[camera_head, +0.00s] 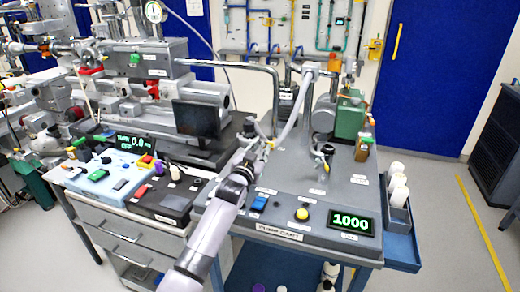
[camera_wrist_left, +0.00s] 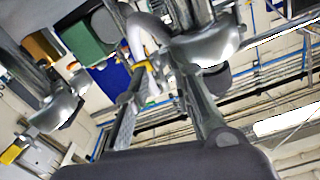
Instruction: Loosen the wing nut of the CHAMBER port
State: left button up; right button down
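The pump cart (camera_head: 310,237) is in the head view, with a pale hose (camera_head: 292,118) arching over its top. My left gripper (camera_head: 264,138) is at the hose's lower left end and covers much of the fitting there. In the left wrist view my left gripper (camera_wrist_left: 135,78) has its two fingers wide apart. The hose (camera_wrist_left: 140,38) and a metal pipe show between and behind them, with nothing clearly held. A small clamped fitting (camera_head: 326,152) stands upright to the right on the cart. The wing nut and the CHAMBER label cannot be made out. My right gripper is out of view.
A dark monitor (camera_head: 196,118) and control boxes (camera_head: 112,172) are to the left. A green-boxed pump (camera_head: 350,116) and white bottles (camera_head: 397,185) are to the right. The cart's display (camera_head: 350,223) reads 1000.

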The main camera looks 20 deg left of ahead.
pick_arm(q)
jog(key=shift+a+f, duration=0.1)
jog(key=shift+s+a, duration=0.1)
jog(key=shift+s, duration=3.95)
jog(key=shift+o, duration=0.2)
